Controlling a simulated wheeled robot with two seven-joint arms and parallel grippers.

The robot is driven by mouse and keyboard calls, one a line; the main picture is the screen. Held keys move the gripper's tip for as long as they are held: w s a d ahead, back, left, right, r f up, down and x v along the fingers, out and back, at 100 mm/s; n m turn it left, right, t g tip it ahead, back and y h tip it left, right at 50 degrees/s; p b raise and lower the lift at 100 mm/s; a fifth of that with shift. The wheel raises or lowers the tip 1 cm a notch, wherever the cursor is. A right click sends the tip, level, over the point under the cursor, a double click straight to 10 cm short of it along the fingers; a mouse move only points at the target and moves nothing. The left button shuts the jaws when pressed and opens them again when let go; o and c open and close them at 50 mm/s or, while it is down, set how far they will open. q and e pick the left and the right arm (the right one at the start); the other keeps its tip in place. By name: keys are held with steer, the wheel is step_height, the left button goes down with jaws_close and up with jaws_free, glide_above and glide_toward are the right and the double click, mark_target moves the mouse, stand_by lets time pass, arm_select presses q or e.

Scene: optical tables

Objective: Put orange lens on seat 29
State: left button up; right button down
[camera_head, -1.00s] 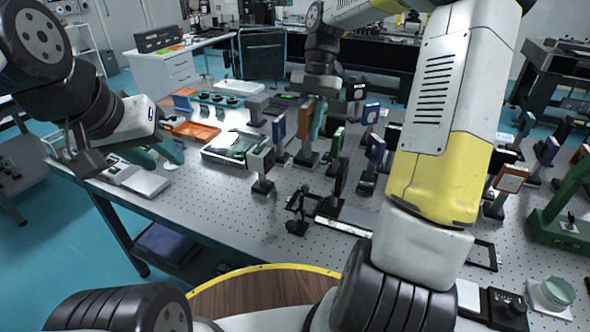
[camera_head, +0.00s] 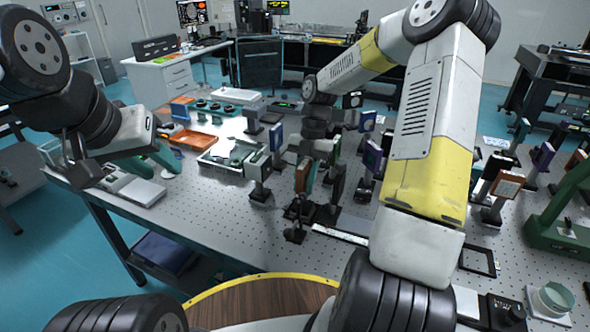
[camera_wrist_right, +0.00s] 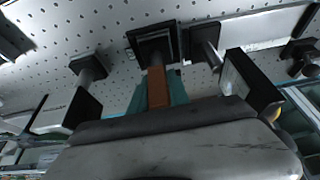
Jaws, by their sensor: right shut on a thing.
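The orange lens (camera_head: 302,176) is an upright orange plate on a dark post, over the middle of the table in the head view. My right gripper (camera_head: 312,165) is shut on it from above. In the right wrist view the orange plate (camera_wrist_right: 157,88) sits between teal fingers (camera_wrist_right: 178,88), with its square black base (camera_wrist_right: 155,45) beyond. I cannot tell whether that base touches the table. No number 29 is readable, so I cannot pick out that seat.
Other mounted optics stand close by, including a pale-faced one (camera_head: 257,166) to the left and a blue one (camera_head: 372,157) to the right. Black low mounts (camera_head: 312,213) and a white strip (camera_head: 340,234) lie in front. The front-left perforated tabletop (camera_head: 215,225) is clear.

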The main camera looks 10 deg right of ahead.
steer(key=c, duration=1.2)
jaws_free()
steer(key=shift+f, duration=0.1)
steer(key=shift+c, duration=0.2)
steer(key=v, duration=1.2)
steer(key=s+a+r+m+t, duration=0.1)
steer(key=s+r+m+t, duration=0.4)
steer(key=s+m, duration=0.5)
steer(key=s+a+r+m+t, duration=0.2)
steer(key=s+r+m+t, duration=0.3)
steer(key=s+m, duration=0.6)
steer(key=m, duration=0.7)
steer(key=shift+s+r+m, duration=0.25)
steer(key=shift+r+m, duration=0.05)
steer(key=shift+r, duration=0.1)
